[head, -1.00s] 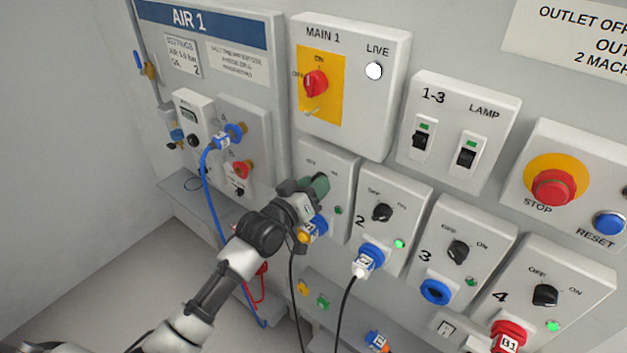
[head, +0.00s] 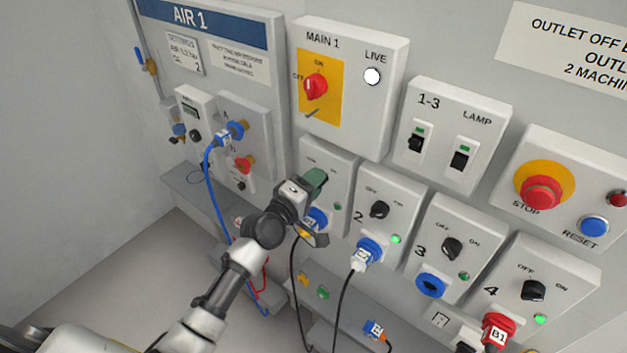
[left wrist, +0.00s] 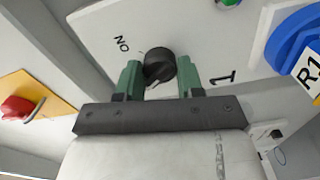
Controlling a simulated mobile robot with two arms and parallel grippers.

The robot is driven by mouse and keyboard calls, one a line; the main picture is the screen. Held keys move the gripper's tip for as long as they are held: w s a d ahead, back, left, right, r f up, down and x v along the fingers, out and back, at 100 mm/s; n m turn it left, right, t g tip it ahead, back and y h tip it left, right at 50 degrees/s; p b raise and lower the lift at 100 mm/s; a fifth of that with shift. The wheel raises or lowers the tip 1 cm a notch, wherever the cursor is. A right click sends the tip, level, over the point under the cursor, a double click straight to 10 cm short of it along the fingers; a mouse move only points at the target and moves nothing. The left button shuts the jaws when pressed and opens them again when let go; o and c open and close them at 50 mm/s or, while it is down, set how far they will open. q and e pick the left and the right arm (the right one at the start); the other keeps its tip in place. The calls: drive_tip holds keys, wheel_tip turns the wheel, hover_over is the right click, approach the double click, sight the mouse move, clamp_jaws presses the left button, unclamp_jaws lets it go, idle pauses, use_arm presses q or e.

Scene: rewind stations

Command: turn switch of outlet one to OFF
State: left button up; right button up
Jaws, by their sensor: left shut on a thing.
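Outlet one's panel (head: 340,170) is in the middle of the head view, below the MAIN 1 box. My left gripper (head: 314,181) is in front of its upper part and hides the switch there. In the left wrist view, the black round switch knob (left wrist: 160,64) sits between the two green fingers of my left gripper (left wrist: 160,78), which is shut on it. The pale mark on the knob points down and left in that view. The ON label (left wrist: 122,45) shows; the OFF label is hidden. My right gripper is not in view.
A blue plug (head: 316,219) sits in outlet one, just below my gripper, with a black cable hanging down. Outlet two (head: 402,190) stands close on the right. The MAIN 1 box (head: 378,110) with its red switch is just above. Open floor lies left.

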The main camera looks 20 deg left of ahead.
use_arm(q)
drive_tip(key=shift+n, duration=1.1)
drive_tip(key=o, duration=0.9)
drive_tip(key=b+v, duration=0.2)
drive_tip(key=v, duration=0.8)
drive_tip(key=shift+s+a, duration=0.15)
drive_tip(key=shift+s, duration=0.2)
